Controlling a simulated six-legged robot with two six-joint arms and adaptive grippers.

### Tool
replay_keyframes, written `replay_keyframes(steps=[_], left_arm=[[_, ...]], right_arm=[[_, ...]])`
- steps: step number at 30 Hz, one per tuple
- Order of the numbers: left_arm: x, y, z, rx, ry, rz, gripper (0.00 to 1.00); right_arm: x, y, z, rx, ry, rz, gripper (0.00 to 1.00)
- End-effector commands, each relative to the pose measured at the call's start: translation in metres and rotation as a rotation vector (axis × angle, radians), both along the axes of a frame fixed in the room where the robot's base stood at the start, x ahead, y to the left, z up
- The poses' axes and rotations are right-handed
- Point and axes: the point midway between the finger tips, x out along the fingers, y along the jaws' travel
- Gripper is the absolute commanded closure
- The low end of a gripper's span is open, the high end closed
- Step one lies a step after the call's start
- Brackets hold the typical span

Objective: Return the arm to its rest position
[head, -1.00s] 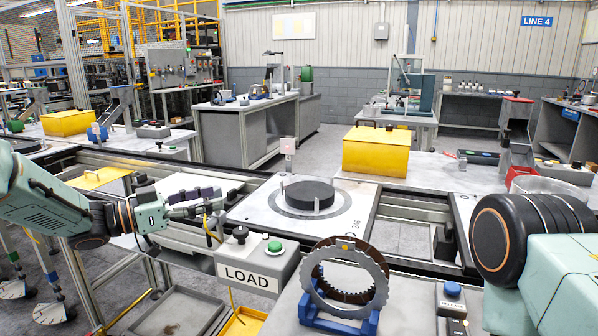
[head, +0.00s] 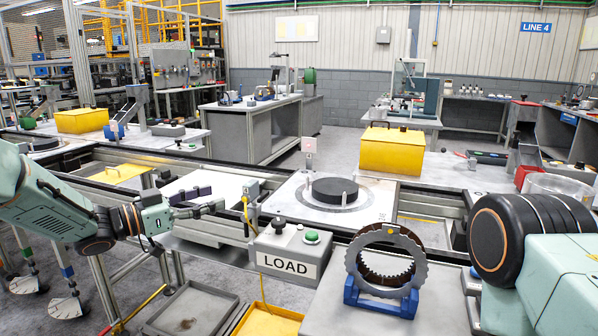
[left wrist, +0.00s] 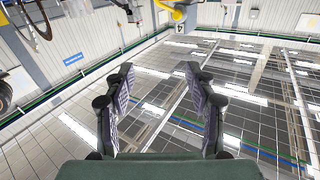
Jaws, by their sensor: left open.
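My left arm comes in from the left in the head view, and its gripper (head: 208,202) is held out level in front of the conveyor frame. Its jaws are apart with nothing between them. In the left wrist view the two dark padded fingers (left wrist: 158,78) stand apart and empty, with the wall and ceiling beyond them. My right arm shows at the right edge of the head view, but its gripper is not in view.
A pallet (head: 288,203) with a black disc (head: 335,189) lies right of my left gripper. A LOAD button box (head: 287,249) stands below it. A toothed ring (head: 415,272) sits on a blue stand (head: 380,301). A yellow box (head: 392,150) is farther back.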

Motion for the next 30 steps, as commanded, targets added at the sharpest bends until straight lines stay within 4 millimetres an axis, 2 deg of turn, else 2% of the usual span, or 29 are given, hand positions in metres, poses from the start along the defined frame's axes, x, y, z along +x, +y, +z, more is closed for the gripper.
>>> replay_keyframes(steps=[5,8,11,14,15,17,21,23,27,29,30], left_arm=[[0.004,0.005,-0.026,-0.014,0.049,0.131,0.44],[0.001,0.007,-0.050,-0.015,0.107,0.213,0.44],[-0.011,0.008,-0.091,-0.006,0.208,0.310,0.44],[-0.039,0.009,-0.147,0.026,0.356,0.416,0.44],[-0.053,0.010,-0.169,0.043,0.419,0.455,0.44],[-0.077,0.010,-0.201,0.074,0.511,0.505,0.44],[-0.143,0.013,-0.265,0.159,0.725,0.602,0.44],[-0.175,0.014,-0.288,0.199,0.814,0.635,0.44],[-0.257,0.018,-0.330,0.302,1.019,0.702,0.44],[-0.294,0.020,-0.344,0.349,1.108,0.727,0.44],[-0.319,0.021,-0.351,0.380,1.165,0.743,0.44]], right_arm=[[0.000,0.000,0.000,0.000,-0.001,-0.001,0.60],[0.000,0.000,0.000,0.000,-0.001,-0.001,0.60],[0.000,0.000,0.000,0.000,-0.001,-0.001,0.60],[0.000,0.000,0.000,0.000,-0.001,0.000,0.60],[0.000,0.000,0.000,0.000,-0.001,0.000,0.60],[0.000,0.000,0.000,0.000,0.000,0.000,0.60],[0.000,0.000,0.000,0.000,0.000,-0.001,0.60],[0.000,0.000,0.000,0.000,0.000,-0.001,0.60],[0.000,0.000,0.000,0.000,0.000,-0.001,0.60],[0.000,0.000,0.000,0.000,0.000,-0.001,0.60],[0.000,0.000,0.000,0.000,0.000,-0.001,0.60]])
